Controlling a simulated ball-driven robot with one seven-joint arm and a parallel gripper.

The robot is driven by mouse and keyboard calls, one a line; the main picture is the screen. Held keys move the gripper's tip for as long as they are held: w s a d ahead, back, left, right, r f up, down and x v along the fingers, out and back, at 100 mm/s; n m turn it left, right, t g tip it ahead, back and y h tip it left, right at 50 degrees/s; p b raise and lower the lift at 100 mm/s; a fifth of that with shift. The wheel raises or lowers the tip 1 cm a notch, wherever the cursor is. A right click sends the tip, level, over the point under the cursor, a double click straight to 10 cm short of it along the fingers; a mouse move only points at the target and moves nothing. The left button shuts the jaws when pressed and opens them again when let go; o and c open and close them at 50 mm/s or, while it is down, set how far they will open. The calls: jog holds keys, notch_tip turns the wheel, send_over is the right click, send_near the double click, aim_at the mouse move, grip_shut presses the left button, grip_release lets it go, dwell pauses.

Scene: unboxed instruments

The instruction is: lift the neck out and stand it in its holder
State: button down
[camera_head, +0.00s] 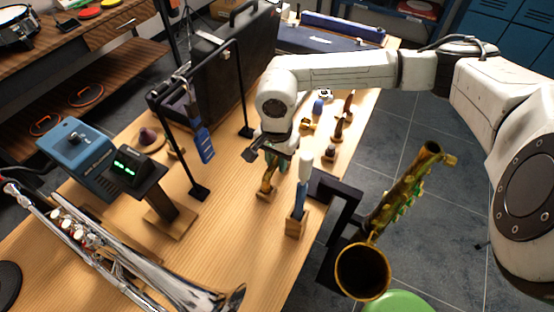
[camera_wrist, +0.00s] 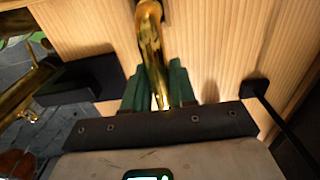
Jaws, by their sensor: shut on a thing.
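The neck is a curved brass tube (camera_wrist: 150,40) in the wrist view, running down between my green fingertips. My gripper (camera_wrist: 158,88) is shut on it. In the head view the brass neck (camera_head: 267,181) hangs below my gripper (camera_head: 275,158), roughly upright. Its lower end is at a small wooden block (camera_head: 265,194) on the bench; I cannot tell whether it is in the block, touching it or just above it. The gold saxophone body (camera_head: 405,190) leans in a black stand at the bench's right edge.
A blue-and-white tool (camera_head: 303,180) stands in a wooden block close right of my gripper. Several small upright items (camera_head: 338,128) stand behind. A black frame (camera_head: 197,120) with a hanging blue tool is left. A silver trumpet (camera_head: 130,255) lies in front. Bench between is clear.

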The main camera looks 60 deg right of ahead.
jog(key=shift+f+b, duration=0.55)
dwell(0.8)
jog(key=c, duration=0.8)
grip_release()
jog(key=shift+c, duration=0.2)
notch_tip(320, 180, up, 11)
jog(key=shift+f+b, duration=0.1)
jog(key=shift+b, duration=0.25)
